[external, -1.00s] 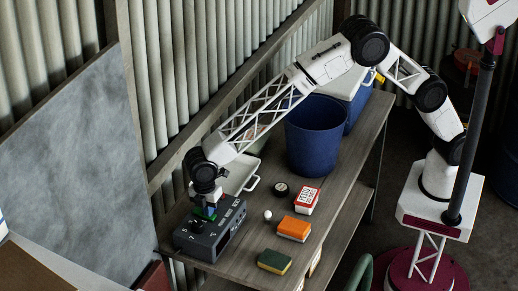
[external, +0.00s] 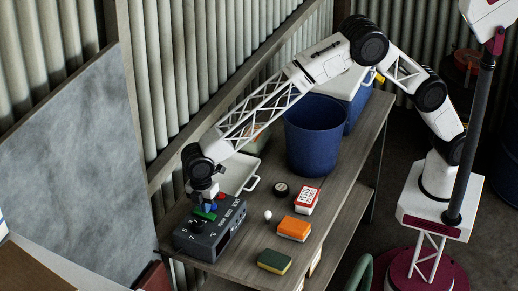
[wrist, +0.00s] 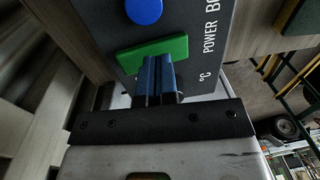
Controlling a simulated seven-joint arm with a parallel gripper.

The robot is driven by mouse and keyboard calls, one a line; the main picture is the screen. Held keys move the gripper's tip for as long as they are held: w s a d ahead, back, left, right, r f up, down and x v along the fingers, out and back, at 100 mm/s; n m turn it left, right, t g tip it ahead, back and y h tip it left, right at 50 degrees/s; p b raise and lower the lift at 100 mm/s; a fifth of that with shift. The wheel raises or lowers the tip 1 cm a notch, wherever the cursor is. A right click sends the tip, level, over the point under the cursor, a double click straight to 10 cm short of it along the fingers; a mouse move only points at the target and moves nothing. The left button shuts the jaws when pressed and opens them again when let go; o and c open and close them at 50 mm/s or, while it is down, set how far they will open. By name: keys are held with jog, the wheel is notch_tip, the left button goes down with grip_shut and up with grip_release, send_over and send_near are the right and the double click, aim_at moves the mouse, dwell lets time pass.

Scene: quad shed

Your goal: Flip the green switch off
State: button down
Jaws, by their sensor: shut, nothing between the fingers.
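The green switch (wrist: 152,54) is a flat green piece on the dark grey power box (wrist: 102,22). In the external view the green switch (external: 204,214) shows on top of the power box (external: 213,238), just under my gripper (external: 209,206). In the wrist view my gripper (wrist: 158,62) is shut and empty, its blue fingers side by side and their tips over the lower edge of the switch. I cannot tell whether they touch it. A blue round button (wrist: 144,10) lies beyond the switch. The fingers hide part of the switch's lower edge.
A white tray (external: 240,172) lies behind the box. A blue bucket (external: 312,140), an orange-and-white sponge (external: 294,229), a green-and-yellow sponge (external: 274,261), a red-and-white box (external: 306,200) and a white ball (external: 267,214) stand on the wooden table, right of the power box.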

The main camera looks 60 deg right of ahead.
aim_at(211, 215)
notch_tip(211, 215, up, 13)
jog(key=s, duration=0.2)
jog(key=shift+r, duration=0.15)
jog(key=shift+w+d, duration=0.1)
dwell(0.7)
jog(key=d+r+m+t, duration=0.15)
jog(key=d+r, duration=0.35)
jog(key=d, duration=0.7)
jog(key=d+r+m+g, duration=0.1)
jog(key=d+r+m, duration=0.3)
jog(key=d, duration=0.7)
jog(key=s+d+r+m+t, duration=0.1)
jog(key=s+d+r+m, duration=0.2)
jog(key=d, duration=0.7)
jog(key=s+d+r, duration=0.3)
jog(key=s+d, duration=0.2)
jog(key=d, duration=0.5)
jog(key=s+d+m+t, duration=0.1)
jog(key=s+d+m, duration=0.4)
jog(key=s+d, duration=1.05)
jog(key=s+d+f+m, duration=0.2)
jog(key=s+d+f, duration=0.1)
jog(key=s+d, duration=0.2)
jog(key=s+d+f+m+t, duration=0.1)
jog(key=s+d+f+m, duration=0.1)
jog(key=s+d, duration=0.3)
jog(key=shift+s+d+f+m, duration=0.2)
jog(key=shift+s+f+m, duration=0.25)
jog(key=shift+s, duration=1.65)
